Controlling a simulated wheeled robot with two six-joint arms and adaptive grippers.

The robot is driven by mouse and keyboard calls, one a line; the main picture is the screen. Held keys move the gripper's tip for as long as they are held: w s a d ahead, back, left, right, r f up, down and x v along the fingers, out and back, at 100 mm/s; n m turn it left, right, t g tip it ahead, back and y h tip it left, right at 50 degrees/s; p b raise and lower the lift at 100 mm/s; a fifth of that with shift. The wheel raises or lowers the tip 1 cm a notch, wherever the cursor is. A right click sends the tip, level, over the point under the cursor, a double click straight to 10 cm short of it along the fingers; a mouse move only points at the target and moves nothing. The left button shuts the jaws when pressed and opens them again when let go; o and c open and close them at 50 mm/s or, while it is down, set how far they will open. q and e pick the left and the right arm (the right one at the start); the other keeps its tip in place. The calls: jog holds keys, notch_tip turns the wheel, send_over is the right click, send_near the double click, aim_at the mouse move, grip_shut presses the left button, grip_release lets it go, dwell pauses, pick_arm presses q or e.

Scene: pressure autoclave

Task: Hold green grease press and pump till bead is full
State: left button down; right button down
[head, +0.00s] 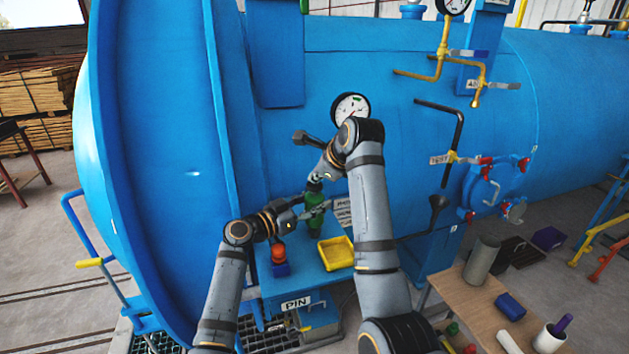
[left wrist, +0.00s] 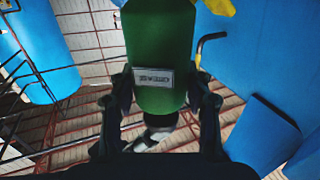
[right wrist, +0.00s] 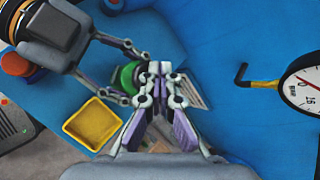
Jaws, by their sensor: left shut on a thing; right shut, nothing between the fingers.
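The green grease press (head: 314,224) stands at the blue shelf against the vessel. It fills the upper middle of the left wrist view (left wrist: 160,45), with a small label on its side. My left gripper (head: 305,212) is shut on the green body, one finger on each side (left wrist: 160,100). My right gripper (head: 315,182) is shut and empty above the press. In the right wrist view its closed fingertips (right wrist: 160,68) are right beside the green top (right wrist: 128,76) and partly cover it. Whether they touch it I cannot tell. I cannot make out a grease bead.
A yellow tray (head: 337,252) lies on the blue shelf in front of the press. An orange-red knob on a blue base (head: 279,254) stands to its left. A pressure gauge (head: 351,107) is on the vessel above. A wooden table (head: 470,297) with containers stands at the right.

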aim_at(316, 185)
jog(key=shift+f, duration=0.6)
jog(key=shift+r, duration=0.1)
dwell(0.3)
jog(key=shift+r, duration=1.65)
jog(key=shift+r, duration=2.5)
notch_tip(316, 185, up, 4)
jog(key=shift+f, duration=0.1)
dwell(0.5)
